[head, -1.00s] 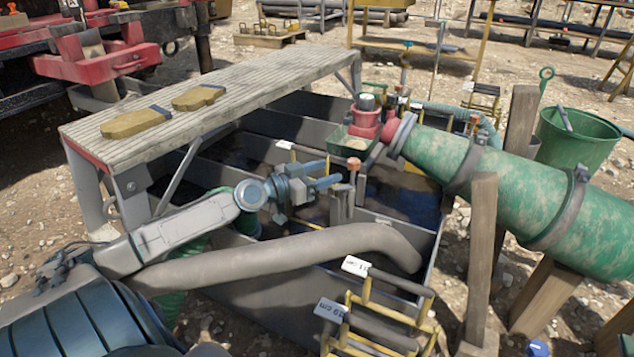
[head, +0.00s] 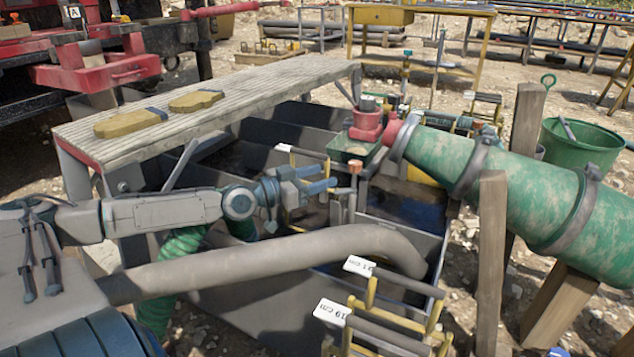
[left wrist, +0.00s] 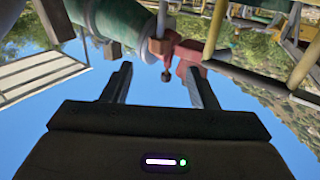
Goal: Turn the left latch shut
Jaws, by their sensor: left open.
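My left gripper (head: 322,180) reaches in from the left over the mud tank (head: 420,238). Its blue-grey fingers are apart and empty. Just right of the fingertips stands a grey post with an orange knob (head: 355,167); the gap between them is hard to judge. A red fitting (head: 366,124) joins the green pipe (head: 460,160) behind it. I cannot tell for certain which part is the left latch. My right gripper is out of view.
A slatted walkway (head: 250,92) with yellow gloves (head: 130,122) spans the tank's far left. A thick grey hose (head: 270,255) crosses below my left arm. Yellow frames with labels (head: 360,266) stand at the front right. Wooden posts (head: 490,250) and a green bucket (head: 580,145) are at right.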

